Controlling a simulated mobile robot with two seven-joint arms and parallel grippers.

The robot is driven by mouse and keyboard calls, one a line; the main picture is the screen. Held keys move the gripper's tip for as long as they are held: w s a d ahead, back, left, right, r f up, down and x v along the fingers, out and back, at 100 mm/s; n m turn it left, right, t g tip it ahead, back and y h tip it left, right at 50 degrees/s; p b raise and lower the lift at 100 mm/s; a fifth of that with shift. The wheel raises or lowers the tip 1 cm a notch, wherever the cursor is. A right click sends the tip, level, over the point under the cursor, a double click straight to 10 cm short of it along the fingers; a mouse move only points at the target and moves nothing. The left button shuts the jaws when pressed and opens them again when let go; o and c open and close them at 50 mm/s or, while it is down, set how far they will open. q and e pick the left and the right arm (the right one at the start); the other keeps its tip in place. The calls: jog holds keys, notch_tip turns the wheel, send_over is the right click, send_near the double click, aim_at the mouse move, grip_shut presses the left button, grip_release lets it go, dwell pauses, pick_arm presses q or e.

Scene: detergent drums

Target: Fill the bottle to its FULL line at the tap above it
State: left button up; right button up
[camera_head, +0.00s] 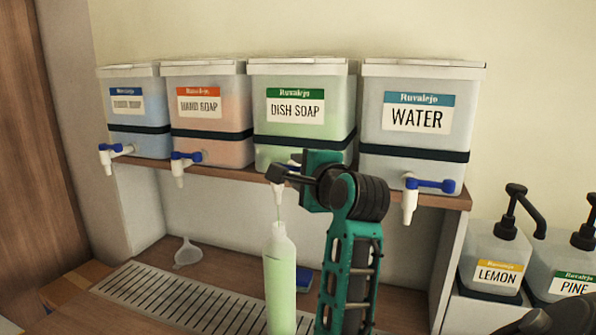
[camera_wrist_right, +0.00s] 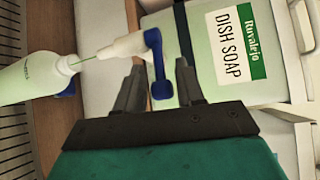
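The bottle (camera_head: 280,285), pale green and upright, stands under the dish soap tap; its mouth also shows in the right wrist view (camera_wrist_right: 62,66). A thin green stream runs from the white spout (camera_head: 279,196) into its mouth. The bottle looks green up to the shoulder; I cannot make out a FULL line. The dish soap drum (camera_head: 300,98) stands on the shelf above. My right gripper (camera_head: 282,172) is at this tap. In the right wrist view its fingers (camera_wrist_right: 158,82) are apart, with the blue tap lever (camera_wrist_right: 156,55) between them. My left gripper is out of view.
Drums marked water (camera_head: 418,88), hand soap (camera_head: 207,150) and another blue-labelled one (camera_head: 138,145) share the shelf (camera_head: 455,201). A slotted drip tray (camera_head: 190,298) and funnel (camera_head: 187,253) lie below. Lemon (camera_head: 494,248) and pine (camera_head: 562,262) pump bottles stand at right.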

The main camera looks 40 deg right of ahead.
jog(key=shift+s, duration=0.1)
grip_shut()
dwell(0.4)
jog(key=shift+d+r+n+y+p, duration=0.2)
jog(key=shift+n+y+p, duration=0.15)
jog(key=shift+p, duration=0.35)
jog(key=shift+f+y, duration=0.1)
jog(key=shift+y, duration=0.15)
